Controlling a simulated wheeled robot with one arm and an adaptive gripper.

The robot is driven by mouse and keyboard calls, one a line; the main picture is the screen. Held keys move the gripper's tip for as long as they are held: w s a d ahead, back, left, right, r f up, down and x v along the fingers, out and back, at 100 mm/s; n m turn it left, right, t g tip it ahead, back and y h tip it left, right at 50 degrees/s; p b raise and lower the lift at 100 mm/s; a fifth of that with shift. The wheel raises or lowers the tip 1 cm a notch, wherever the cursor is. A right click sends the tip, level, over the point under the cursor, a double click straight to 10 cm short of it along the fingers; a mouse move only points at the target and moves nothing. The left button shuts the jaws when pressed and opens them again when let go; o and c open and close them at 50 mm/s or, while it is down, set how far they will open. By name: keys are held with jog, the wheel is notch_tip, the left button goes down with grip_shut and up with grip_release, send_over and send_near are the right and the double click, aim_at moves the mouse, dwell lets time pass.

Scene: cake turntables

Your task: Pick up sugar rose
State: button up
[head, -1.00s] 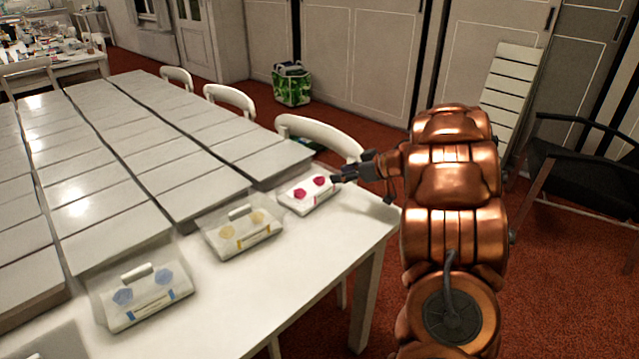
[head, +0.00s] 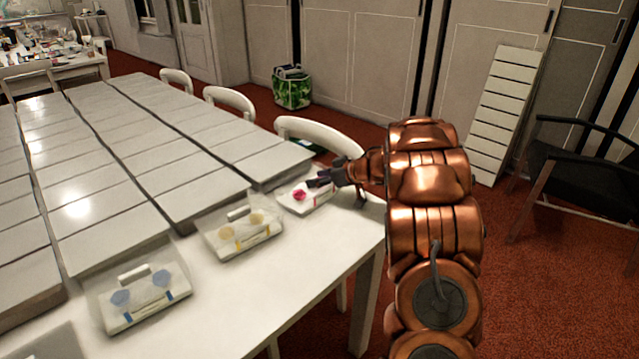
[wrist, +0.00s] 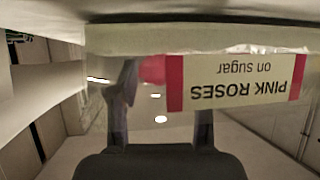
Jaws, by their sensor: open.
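The pink sugar roses sit on a white tray-like pack (head: 321,199) at the right end of the table; one pink rose (head: 299,195) shows left of my gripper in the head view. My gripper (head: 318,182) is open and over the pack, hiding its right part and the other rose. In the wrist view my gripper (wrist: 165,95) has its two fingers apart below the pack's label (wrist: 238,82), which reads "PINK ROSES on sugar" upside down. A blurred pink patch (wrist: 152,69) shows beside the left finger. I cannot tell whether a finger touches the pack.
A pack with yellow roses (head: 240,236) and one with blue roses (head: 146,296) stand to the left on the white table (head: 262,290). Rows of grey-white slabs (head: 180,178) fill the table behind. A white chair (head: 318,131) stands behind the pink pack.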

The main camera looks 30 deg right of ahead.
jog(key=c, duration=0.6)
